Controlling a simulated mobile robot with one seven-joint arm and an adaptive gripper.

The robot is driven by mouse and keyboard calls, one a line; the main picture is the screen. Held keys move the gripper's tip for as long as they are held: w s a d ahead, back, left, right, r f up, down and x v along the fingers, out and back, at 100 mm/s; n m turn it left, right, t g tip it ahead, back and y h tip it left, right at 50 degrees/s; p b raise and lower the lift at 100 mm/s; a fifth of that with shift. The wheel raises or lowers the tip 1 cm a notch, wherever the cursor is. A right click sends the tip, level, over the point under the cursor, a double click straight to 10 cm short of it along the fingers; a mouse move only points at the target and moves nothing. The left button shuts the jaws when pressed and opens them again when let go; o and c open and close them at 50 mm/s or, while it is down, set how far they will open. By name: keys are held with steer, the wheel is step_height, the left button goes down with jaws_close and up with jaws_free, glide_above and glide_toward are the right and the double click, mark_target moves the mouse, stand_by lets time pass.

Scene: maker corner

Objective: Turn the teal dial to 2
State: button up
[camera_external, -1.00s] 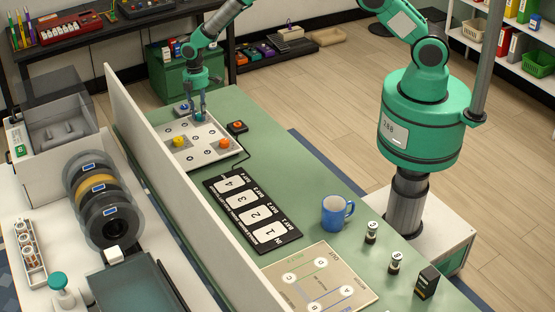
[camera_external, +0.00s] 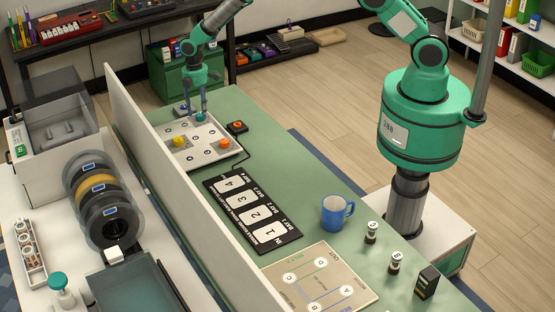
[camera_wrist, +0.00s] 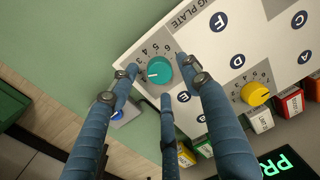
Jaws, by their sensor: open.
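The teal dial (camera_wrist: 159,71) sits on the white plate (camera_wrist: 205,75) in the wrist view, with a number scale around it. Its pale pointer mark faces left and slightly down, near the low numbers; I cannot read exactly which one. My gripper (camera_wrist: 160,76) is open, its blue fingers spread around the dial with visible gaps. In the external view my gripper (camera_external: 195,110) hangs above the far end of the plate (camera_external: 200,153), and the teal dial (camera_external: 200,118) is partly hidden by the fingers.
A yellow dial (camera_wrist: 255,94) is on the same plate, and an orange dial (camera_external: 224,144) shows in the external view. A blue button (camera_wrist: 118,113) is beside the plate. A black box with an orange button (camera_external: 237,127) stands right of it. A white partition (camera_external: 150,140) runs along the left.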

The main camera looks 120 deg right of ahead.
mark_target(199, 114)
step_height(199, 114, up, 11)
steer(key=shift+d+f, duration=0.2)
steer(key=shift+d, duration=0.1)
stand_by(0.5)
steer(key=w+a+r+t, duration=0.1)
steer(key=w+a+r, duration=0.2)
steer(key=a+r, duration=1.4)
steer(key=s+a+r+t+h+b, duration=0.1)
steer(key=s+a+r, duration=0.2)
steer(key=a+r, duration=0.5)
steer(key=s+a+r, duration=0.3)
steer(key=a+r, duration=0.5)
steer(key=a, duration=0.1)
steer(key=s+a+r+t+b, duration=0.1)
steer(key=s+a+r, duration=0.2)
steer(key=s+a, duration=0.45)
steer(key=s+a+r+t, duration=0.1)
steer(key=s+a+r, duration=0.3)
steer(key=s+a, duration=0.4)
steer(key=s+a+f+t, duration=0.1)
steer(key=s+a+f, duration=0.2)
steer(key=s+a, duration=0.6)
steer(key=s, duration=0.5)
steer(key=shift+s+m+t+b, duration=0.15)
steer(key=shift+m+t+b, duration=0.15)
steer(key=shift+m+b, duration=0.1)
